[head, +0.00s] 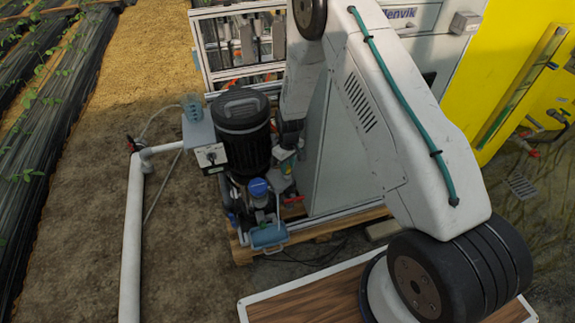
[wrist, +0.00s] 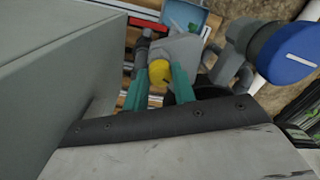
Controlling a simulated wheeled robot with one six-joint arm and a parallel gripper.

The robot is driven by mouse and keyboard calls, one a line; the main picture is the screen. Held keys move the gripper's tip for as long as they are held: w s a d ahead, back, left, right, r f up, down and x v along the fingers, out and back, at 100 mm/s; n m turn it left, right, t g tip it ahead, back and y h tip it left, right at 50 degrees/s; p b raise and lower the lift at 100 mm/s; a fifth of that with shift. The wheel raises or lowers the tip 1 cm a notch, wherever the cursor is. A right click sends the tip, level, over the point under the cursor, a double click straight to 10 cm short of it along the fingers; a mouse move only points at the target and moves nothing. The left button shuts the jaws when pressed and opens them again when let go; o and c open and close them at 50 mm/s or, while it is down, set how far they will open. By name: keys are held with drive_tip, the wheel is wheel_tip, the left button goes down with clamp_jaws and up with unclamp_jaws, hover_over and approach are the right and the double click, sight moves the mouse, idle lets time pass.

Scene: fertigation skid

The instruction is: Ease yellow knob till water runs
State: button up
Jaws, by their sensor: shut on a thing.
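The yellow knob (wrist: 159,72) shows in the wrist view on the side of a grey fitting (wrist: 183,50). My gripper (wrist: 158,84) has two teal fingers, one on each side of the knob, and is shut on it. In the head view my gripper (head: 286,160) reaches down beside the black motor, and the knob is too small and covered to make out clearly. I cannot see running water in either view.
A black motor (head: 241,130) and a blue-capped part (head: 258,188) stand close left of my gripper. A grey cabinet (head: 335,165) rises close on the right; its wall (wrist: 60,75) fills the wrist view's left. A white pipe (head: 133,230) runs along the ground.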

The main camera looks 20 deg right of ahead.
sight(288, 166)
drive_tip(key=n, duration=0.5)
drive_tip(key=shift+n, duration=0.3)
idle(0.4)
drive_tip(key=o, duration=1)
wheel_tip(288, 166, up, 8)
drive_tip(key=shift+w+d+f, duration=0.1)
drive_tip(key=shift+w, duration=0.05)
